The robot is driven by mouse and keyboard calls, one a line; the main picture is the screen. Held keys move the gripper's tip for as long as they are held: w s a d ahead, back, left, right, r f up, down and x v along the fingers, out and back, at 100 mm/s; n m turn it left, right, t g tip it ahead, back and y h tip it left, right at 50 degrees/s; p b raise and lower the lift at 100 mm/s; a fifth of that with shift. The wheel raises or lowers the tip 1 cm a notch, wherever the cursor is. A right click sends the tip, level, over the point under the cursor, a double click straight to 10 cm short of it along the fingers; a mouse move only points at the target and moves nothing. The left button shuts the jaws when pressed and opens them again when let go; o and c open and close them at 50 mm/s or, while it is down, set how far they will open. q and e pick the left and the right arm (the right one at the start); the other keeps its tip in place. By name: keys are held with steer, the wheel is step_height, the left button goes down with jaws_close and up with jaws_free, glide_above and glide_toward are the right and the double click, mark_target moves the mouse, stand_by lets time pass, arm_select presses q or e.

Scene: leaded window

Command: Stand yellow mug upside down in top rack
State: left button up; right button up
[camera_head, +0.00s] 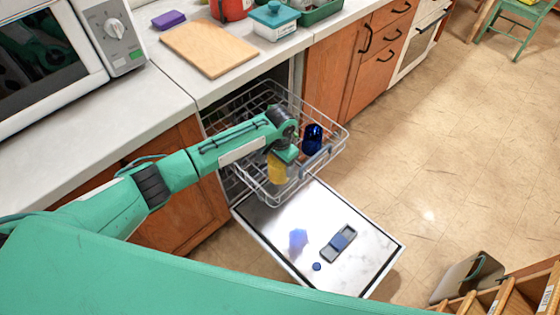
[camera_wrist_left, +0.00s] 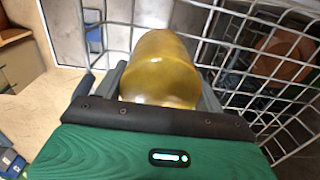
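The yellow mug (camera_head: 277,170) is at the front left part of the pulled-out top rack (camera_head: 335,150) in the head view. My left gripper (camera_head: 284,155) is right above the mug and partly covers it. In the left wrist view the mug (camera_wrist_left: 160,65) fills the space between the two fingers of my left gripper (camera_wrist_left: 160,95), which appear to press on its sides. White rack wires (camera_wrist_left: 225,45) run close beside and behind it. I cannot tell whether the mug touches the rack floor, and its handle is hidden. My right gripper is not in view.
A dark blue cup (camera_head: 312,138) stands in the rack right of my gripper. An orange-brown round dish (camera_wrist_left: 285,55) shows beyond the wires. The open dishwasher door (camera_head: 275,230) lies below the rack. A cutting board (camera_head: 209,48) lies on the counter (camera_head: 110,120).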

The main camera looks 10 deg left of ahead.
arm_select(q)
steer(key=o, duration=0.5)
steer(key=shift+o, duration=0.2)
steer(key=shift+r, duration=0.95)
step_height(320, 180, up, 8)
steer(key=shift+p, duration=0.3)
step_height(320, 180, up, 4)
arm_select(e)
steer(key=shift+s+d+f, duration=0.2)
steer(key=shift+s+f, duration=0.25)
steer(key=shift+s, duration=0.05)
